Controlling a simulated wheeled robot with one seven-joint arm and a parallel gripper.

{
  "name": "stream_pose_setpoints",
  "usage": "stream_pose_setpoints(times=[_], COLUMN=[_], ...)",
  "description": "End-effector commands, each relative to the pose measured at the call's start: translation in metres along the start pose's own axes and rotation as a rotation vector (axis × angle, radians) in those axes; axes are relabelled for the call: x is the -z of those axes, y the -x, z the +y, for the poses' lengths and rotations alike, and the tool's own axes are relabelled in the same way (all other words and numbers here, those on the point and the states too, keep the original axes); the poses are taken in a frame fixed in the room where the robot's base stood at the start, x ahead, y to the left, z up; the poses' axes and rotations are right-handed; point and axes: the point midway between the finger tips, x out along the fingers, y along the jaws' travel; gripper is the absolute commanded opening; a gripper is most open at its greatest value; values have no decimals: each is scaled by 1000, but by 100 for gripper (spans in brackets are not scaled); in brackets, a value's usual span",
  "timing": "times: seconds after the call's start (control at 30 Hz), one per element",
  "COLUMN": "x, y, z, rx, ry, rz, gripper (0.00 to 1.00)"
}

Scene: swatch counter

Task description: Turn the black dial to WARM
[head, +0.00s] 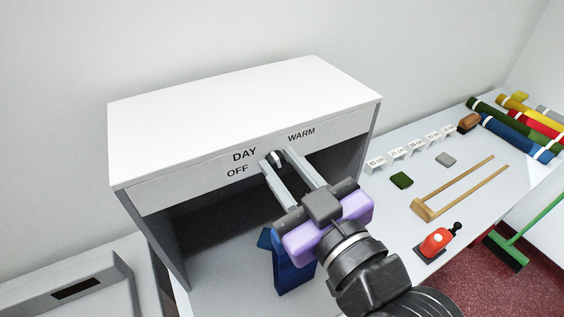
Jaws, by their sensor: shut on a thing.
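The black dial (274,158) is on the front panel of a white light box (250,105). Only a small part of it shows between my fingers, with a pale mark on it. The labels OFF (237,171), DAY (244,155) and WARM (301,134) are printed around it; OFF and DAY lie to its left, WARM to its upper right. My gripper (277,158) is shut on the dial, one finger on each side. Which label the dial points to cannot be told for sure.
A blue object (291,270) stands below the box opening, partly behind my gripper. To the right lie a wooden frame tool (452,190), a red-topped tool (436,242), small blocks (402,180), size cards (411,149) and fabric rolls (515,137). A green broom (508,250) is beyond the counter edge.

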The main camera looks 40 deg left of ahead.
Motion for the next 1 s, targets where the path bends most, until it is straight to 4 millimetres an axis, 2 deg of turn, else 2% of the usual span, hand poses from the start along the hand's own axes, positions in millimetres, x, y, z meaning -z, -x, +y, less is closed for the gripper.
stream_pose_setpoints(times=[0.6, 1.0], x=[-1, -5], y=[0, 0], z=[8, 10], rx=[1, 1], ry=[-557, -747], rz=[-3, -4], gripper=[0, 0])
